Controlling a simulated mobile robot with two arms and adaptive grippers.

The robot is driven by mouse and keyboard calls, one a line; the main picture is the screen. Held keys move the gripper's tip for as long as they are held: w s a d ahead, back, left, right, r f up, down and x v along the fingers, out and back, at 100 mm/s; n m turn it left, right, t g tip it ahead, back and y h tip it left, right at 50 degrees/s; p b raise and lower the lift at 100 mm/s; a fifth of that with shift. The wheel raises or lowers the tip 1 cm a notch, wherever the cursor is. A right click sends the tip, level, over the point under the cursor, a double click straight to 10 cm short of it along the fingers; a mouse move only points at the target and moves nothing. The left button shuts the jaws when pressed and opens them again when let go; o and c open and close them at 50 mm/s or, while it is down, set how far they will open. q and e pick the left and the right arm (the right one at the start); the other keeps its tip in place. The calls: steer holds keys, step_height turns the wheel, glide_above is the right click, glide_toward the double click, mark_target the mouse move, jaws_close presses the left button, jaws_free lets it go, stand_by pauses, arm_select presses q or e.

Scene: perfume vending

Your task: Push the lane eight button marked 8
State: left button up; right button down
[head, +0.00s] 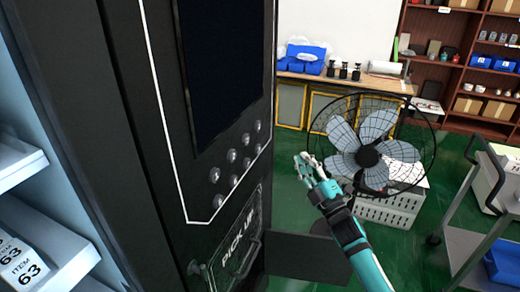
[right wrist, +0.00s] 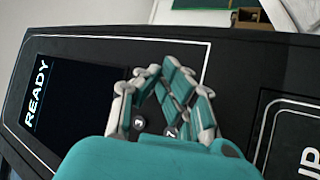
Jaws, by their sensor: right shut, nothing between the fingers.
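The black vending machine's control panel (head: 165,170) stands at the left in the head view, with two rows of small round buttons (head: 232,156) below its dark screen. Their numbers are too small to read there. In the right wrist view the button marked 3 (right wrist: 139,121) and the button marked 7 (right wrist: 170,131) show between my fingers. I cannot see the button marked 8 there; my fingers cover part of the panel. My right gripper (head: 304,160) is shut and empty, to the right of the buttons and apart from them in the head view. My left gripper is not in view.
The screen (right wrist: 42,92) reads READY in the right wrist view. A PICK UP flap (head: 240,245) lies below the buttons. A grey cart (head: 465,245) is at the right.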

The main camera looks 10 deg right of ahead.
mark_target(258, 150)
arm_select(q)
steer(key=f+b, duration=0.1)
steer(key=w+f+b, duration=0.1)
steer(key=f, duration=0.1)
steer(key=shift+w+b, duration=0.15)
steer(key=shift+b, duration=0.25)
arm_select(e)
steer(key=w+a, duration=0.5)
steer(key=a, duration=0.2)
steer(key=shift+a, duration=0.2)
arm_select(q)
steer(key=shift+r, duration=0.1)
arm_select(e)
steer(key=shift+w+f, duration=0.1)
steer(key=shift+a, duration=0.1)
stand_by(0.5)
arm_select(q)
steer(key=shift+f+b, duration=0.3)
arm_select(e)
steer(key=shift+w+a, duration=0.25)
